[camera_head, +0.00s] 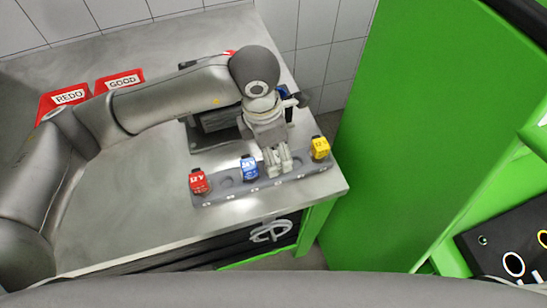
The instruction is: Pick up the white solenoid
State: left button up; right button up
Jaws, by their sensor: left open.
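A grey rack (223,194) lies along the front right of the metal bench. In it stand a red solenoid (199,182), a blue solenoid (249,168) and a yellow solenoid (320,148). My left gripper (278,161) is open and points down over the rack, between the blue and yellow solenoids. Its pale fingers are low at the rack surface. I cannot make out a white solenoid; the fingers cover that part of the rack. My right gripper is not in view.
Red bins marked REDO (68,98) and GOOD (121,81) stand at the back left of the bench (110,215). A dark device (214,127) sits behind the rack, partly hidden by my arm. A green cabinet (430,110) rises at the right. The bench's front left is clear.

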pick_arm(q)
jog(key=shift+w+f+p, duration=0.1)
jog(key=shift+f+p, duration=0.45)
jog(key=shift+f, duration=1.35)
jog(key=c, duration=1)
